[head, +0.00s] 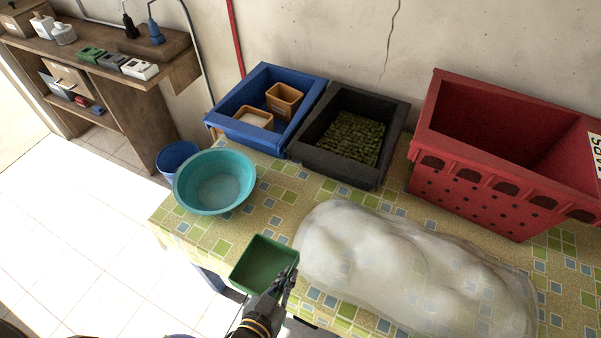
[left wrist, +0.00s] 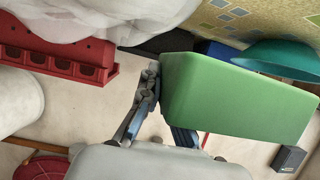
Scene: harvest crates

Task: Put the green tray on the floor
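The green tray (head: 262,262) is at the front edge of the patterned table, below the teal basin in the head view. My left gripper (head: 284,288) is at the tray's near right side, with its fingers closed about the tray's wall. In the left wrist view the tray (left wrist: 240,100) fills the right half, and the gripper (left wrist: 162,125) meets its near end. One finger is partly hidden behind the tray. I cannot tell whether the tray touches the table. The white tiled floor (head: 75,240) shows at the left. My right gripper is not in view.
On the table (head: 285,190) stand a teal basin (head: 214,182), a blue crate (head: 300,78), a black crate (head: 330,173), a red crate (head: 465,200) and a lumpy translucent bag (head: 410,265). A blue bucket (head: 177,158) stands beyond the table's left end. The floor left of the table is clear.

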